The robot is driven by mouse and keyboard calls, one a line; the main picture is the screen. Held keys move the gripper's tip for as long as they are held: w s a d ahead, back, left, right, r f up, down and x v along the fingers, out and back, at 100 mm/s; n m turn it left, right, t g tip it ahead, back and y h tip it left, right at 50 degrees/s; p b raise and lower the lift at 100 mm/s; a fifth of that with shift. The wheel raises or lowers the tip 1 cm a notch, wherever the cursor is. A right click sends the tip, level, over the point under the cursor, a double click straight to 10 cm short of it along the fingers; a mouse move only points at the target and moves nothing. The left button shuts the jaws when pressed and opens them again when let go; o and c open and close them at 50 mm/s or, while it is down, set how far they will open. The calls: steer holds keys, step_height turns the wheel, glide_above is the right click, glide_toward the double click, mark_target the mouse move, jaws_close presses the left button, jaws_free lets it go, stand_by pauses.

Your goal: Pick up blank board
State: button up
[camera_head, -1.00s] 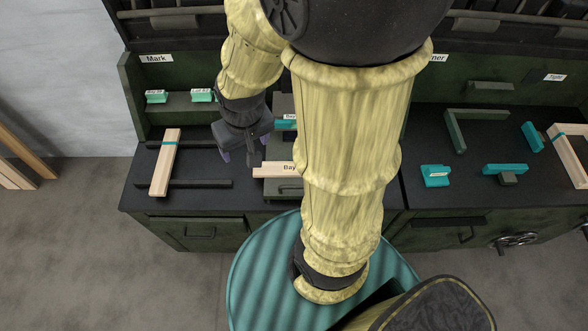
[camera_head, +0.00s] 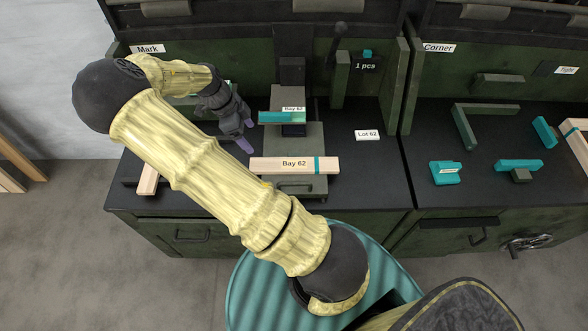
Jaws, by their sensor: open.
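A pale wooden board (camera_head: 148,181) lies on the left part of the black bench under the Mark label. My arm hides most of it, and only its near end shows, with no writing on that part. Another pale board (camera_head: 264,164) with "Bay 62" on it and a teal band lies across the grey-green stand right of it. My gripper (camera_head: 246,136) is open and empty, with its purple fingertips above the bench, left of the stand and behind the "Bay 62" board. It is apart from both boards.
A teal block labelled "Bay 62" (camera_head: 271,117) sits on the stand's upper part. A white "Lot 62" tag (camera_head: 367,135) lies to the right. The Corner bench (camera_head: 430,201) holds teal pieces and a dark angle frame (camera_head: 463,128). Bare bench lies around the tag.

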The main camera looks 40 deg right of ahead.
steer(key=shift+w+f+m, duration=0.2)
steer(key=shift+w+m, duration=0.15)
steer(key=shift+m, duration=0.05)
steer(key=p, duration=0.2)
glide_above(276, 164)
steer(key=w+a, duration=0.1)
steer(key=a, duration=0.2)
step_height(276, 164, down, 11)
steer(key=shift+w+d+f, duration=0.15)
steer(key=shift+f, duration=0.05)
steer(key=shift+d+p+x, duration=0.15)
steer(key=shift+p+x, duration=0.3)
steer(key=shift+x, duration=0.85)
steer(key=shift+d+p+x, duration=0.2)
steer(key=shift+p+x, duration=0.2)
steer(key=shift+x, duration=0.9)
steer(key=shift+w+r, duration=0.1)
